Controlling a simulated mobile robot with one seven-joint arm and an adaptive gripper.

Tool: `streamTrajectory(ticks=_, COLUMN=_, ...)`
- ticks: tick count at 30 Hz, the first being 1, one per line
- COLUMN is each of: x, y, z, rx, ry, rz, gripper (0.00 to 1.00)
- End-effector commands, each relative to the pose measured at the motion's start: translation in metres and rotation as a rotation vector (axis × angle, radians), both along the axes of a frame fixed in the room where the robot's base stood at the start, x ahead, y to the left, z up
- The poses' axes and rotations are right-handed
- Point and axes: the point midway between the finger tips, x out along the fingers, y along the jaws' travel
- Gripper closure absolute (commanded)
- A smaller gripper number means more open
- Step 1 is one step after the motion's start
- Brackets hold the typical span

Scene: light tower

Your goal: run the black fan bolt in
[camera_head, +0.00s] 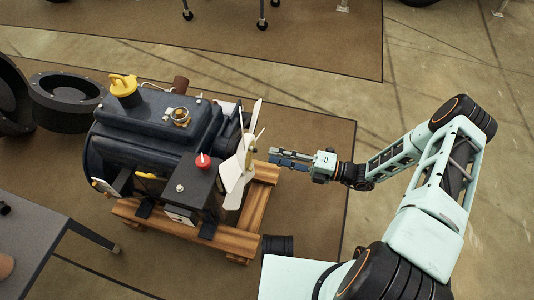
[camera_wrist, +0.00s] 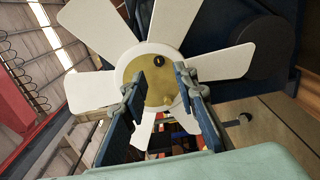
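The white fan (camera_head: 235,172) stands on the front end of the dark blue engine (camera_head: 150,135). In the wrist view the white fan (camera_wrist: 101,26) fills the upper middle, with a round brass-coloured hub plate (camera_wrist: 150,92) at its centre. A small black bolt (camera_wrist: 158,62) shows on the upper part of this plate; how deep it sits is unclear. My gripper (camera_head: 276,159) is to the right of the fan and points at it. In the wrist view my gripper (camera_wrist: 157,78) is open, its two fingers apart on either side of the hub, with nothing seen between them.
The engine rests on a wooden pallet (camera_head: 254,212) on a brown mat. Black round parts (camera_head: 66,92) lie at the left, a grey table (camera_head: 30,235) stands at the lower left, and a black cylinder (camera_head: 277,245) is near the pallet. Floor right of the fan is mostly free.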

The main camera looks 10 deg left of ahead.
Motion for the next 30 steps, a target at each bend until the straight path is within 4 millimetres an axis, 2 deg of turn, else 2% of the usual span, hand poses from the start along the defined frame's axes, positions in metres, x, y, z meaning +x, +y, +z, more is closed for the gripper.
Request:
streamTrajectory(ticks=1, x=-0.001, y=-0.013, z=-0.001, rx=-0.003, ry=-0.001, rz=-0.004, gripper=0.73)
streamTrajectory(ticks=6, x=-0.006, y=-0.047, z=0.0, rx=-0.002, ry=-0.001, rz=-0.003, gripper=0.73)
streamTrajectory(ticks=12, x=-0.009, y=-0.072, z=0.0, rx=-0.002, ry=-0.001, rz=-0.002, gripper=0.73)
streamTrajectory(ticks=17, x=-0.011, y=-0.077, z=0.0, rx=-0.001, ry=0.0, rz=0.0, gripper=0.73)
streamTrajectory(ticks=30, x=-0.011, y=-0.077, z=0.0, rx=-0.001, ry=0.0, rz=0.0, gripper=0.73)
